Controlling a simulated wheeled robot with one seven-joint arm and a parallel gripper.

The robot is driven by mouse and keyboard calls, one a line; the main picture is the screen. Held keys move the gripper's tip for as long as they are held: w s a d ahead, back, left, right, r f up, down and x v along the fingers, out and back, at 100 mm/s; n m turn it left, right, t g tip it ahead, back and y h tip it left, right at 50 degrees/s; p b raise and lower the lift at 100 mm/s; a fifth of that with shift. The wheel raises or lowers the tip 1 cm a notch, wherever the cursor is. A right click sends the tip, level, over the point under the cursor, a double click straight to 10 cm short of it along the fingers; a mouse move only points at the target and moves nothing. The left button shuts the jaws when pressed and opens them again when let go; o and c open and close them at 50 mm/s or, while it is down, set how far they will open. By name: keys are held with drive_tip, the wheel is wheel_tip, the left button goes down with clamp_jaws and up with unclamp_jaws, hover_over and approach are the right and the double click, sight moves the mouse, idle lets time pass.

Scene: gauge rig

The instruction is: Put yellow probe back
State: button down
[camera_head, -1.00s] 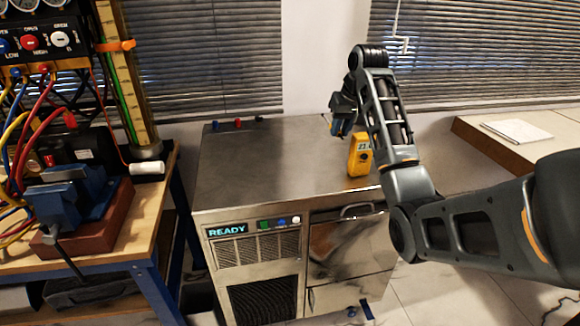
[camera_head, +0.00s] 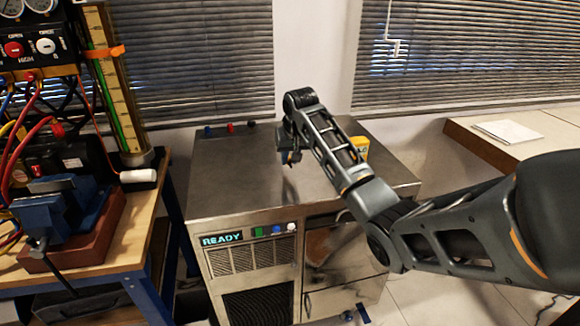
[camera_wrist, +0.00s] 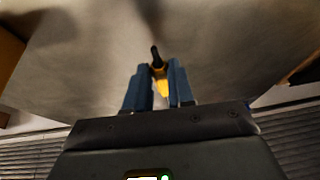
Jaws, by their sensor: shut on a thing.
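My gripper (camera_head: 290,156) is above the metal top of the cabinet (camera_head: 225,180), left of the yellow meter (camera_head: 361,146). In the wrist view my gripper (camera_wrist: 157,75) has its blue fingers shut on the yellow probe (camera_wrist: 160,86), which has a dark tip. The probe cannot be made out in the head view. The meter stands on the cabinet top and is mostly hidden behind my arm.
Small blue, red and dark fittings (camera_head: 230,128) sit along the cabinet's back left edge. A workbench with a blue vise (camera_head: 58,208) and hoses stands at left. A wooden counter with papers (camera_head: 507,131) is at right. The cabinet top's left side is clear.

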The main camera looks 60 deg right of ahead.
sight(288, 174)
drive_tip(key=shift+f, duration=1.9)
drive_tip(key=shift+f, duration=0.1)
drive_tip(key=c, duration=1)
unclamp_jaws()
drive_tip(key=v, duration=1.2)
drive_tip(key=shift+d, duration=0.1)
